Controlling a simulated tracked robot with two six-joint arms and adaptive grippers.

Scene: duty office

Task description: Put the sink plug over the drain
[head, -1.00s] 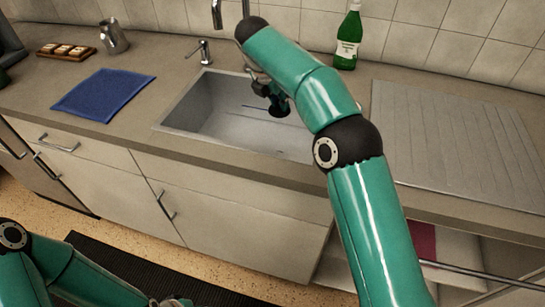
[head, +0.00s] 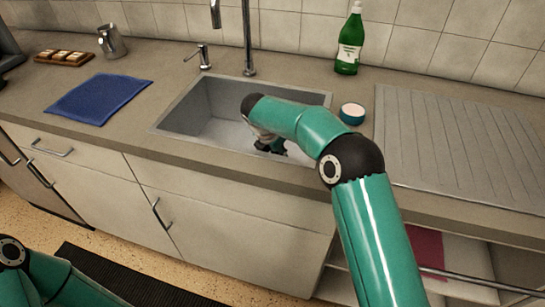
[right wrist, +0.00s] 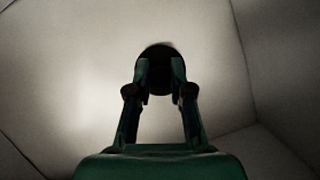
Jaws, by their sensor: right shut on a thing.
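The steel sink (head: 205,108) is set into the counter in the head view. My right arm reaches down into it. My right gripper (head: 272,147) is low inside the basin, partly hidden behind its own wrist. In the right wrist view the fingers of the right gripper (right wrist: 160,75) are closed on a dark round thing, the sink plug (right wrist: 160,55), with the pale basin around it. I cannot make out the drain in either view. My left forearm shows at the lower left of the head view; its gripper is out of frame.
A tall tap (head: 248,45) and a soap dispenser (head: 203,56) stand behind the sink. A small teal-sided tub (head: 352,113) sits right of the basin, a green bottle (head: 349,45) behind it. A blue cloth (head: 98,98) lies left. The ribbed drainer (head: 450,140) is clear.

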